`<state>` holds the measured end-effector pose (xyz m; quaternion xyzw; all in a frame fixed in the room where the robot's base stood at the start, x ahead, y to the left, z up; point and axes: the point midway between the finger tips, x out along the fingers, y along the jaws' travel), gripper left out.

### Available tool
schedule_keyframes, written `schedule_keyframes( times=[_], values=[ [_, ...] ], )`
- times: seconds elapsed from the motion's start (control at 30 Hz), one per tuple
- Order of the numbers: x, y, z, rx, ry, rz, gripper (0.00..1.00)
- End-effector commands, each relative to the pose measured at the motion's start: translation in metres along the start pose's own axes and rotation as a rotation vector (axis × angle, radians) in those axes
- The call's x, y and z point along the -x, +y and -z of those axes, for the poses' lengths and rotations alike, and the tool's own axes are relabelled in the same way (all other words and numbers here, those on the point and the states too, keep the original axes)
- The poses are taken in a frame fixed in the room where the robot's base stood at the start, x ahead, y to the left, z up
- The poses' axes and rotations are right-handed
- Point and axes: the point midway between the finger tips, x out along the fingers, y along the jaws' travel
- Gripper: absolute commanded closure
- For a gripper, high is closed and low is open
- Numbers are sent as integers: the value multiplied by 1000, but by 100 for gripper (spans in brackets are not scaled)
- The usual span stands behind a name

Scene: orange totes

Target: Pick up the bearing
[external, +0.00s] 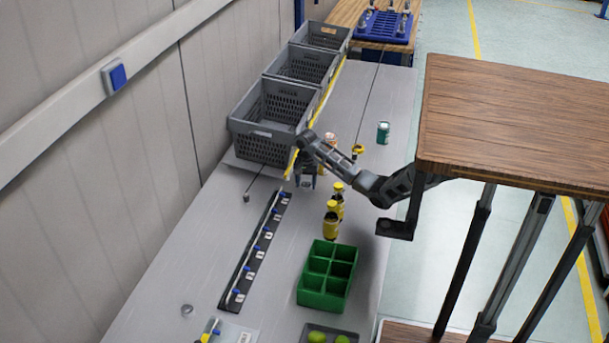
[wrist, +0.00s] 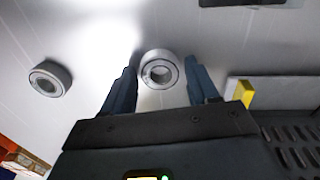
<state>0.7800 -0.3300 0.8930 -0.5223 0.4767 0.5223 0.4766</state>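A grey metal bearing ring (wrist: 160,70) lies on the light tabletop in the wrist view. It shows between the two blue fingertips of my gripper (wrist: 163,82). The fingers are spread apart, with a gap on each side of the ring. I cannot tell how far above the table they are. A second, similar ring (wrist: 50,78) lies to the left, apart from the gripper. In the external view my gripper (external: 306,183) points down over the table beside the nearest grey crate, and the bearing under it cannot be made out.
Grey crates (external: 247,133) line the wall side. A dark rail with blue-tipped hooks (external: 256,250), yellow-capped bottles (external: 330,228), a green divided box (external: 310,299) and a green can (external: 383,133) stand around. A small round grey piece (external: 187,310) lies near the front left.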

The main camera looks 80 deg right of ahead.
Motion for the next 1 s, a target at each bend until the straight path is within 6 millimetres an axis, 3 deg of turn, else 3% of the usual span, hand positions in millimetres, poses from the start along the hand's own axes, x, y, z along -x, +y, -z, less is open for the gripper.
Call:
schedule_keyframes(
  times=[0.43, 0.77, 1.0],
  values=[
    [0, 0, 0, 0, 0, 0, 84],
    [3, 0, 0, 0, 1, 1, 84],
    [28, -1, 0, 0, 1, 3, 84]
  ],
)
